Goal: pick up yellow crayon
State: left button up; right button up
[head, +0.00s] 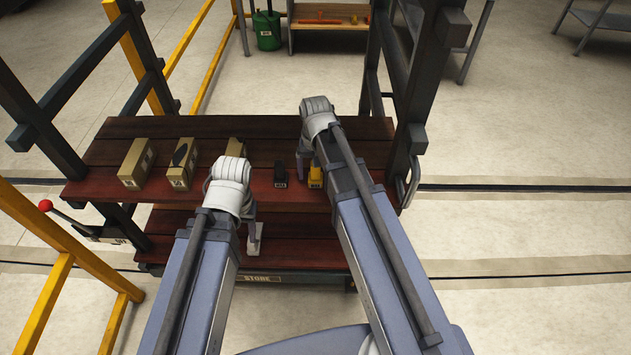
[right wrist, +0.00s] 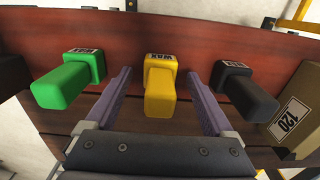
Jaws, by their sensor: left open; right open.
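The yellow crayon (right wrist: 160,95) is a blocky yellow piece with a WAX label on its base end. In the right wrist view it stands between the two spread fingers of my right gripper (right wrist: 158,82), with a gap on both sides. In the head view the yellow crayon (head: 315,178) sits on the upper shelf beside my right wrist, partly hidden by it. My left gripper (head: 254,236) is open at the front edge of the shelves, mostly hidden by its arm, away from the crayon.
A green crayon (right wrist: 68,84) stands left of the yellow one and a black crayon (right wrist: 246,92) right of it, each close outside a finger. A box marked 120 (right wrist: 295,122) is further right. Several cardboard boxes (head: 137,164) stand on the wooden shelf (head: 110,131), beside dark rack posts (head: 412,110).

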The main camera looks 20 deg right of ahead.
jog(key=shift+f, duration=0.2)
grip_shut()
dwell(0.6)
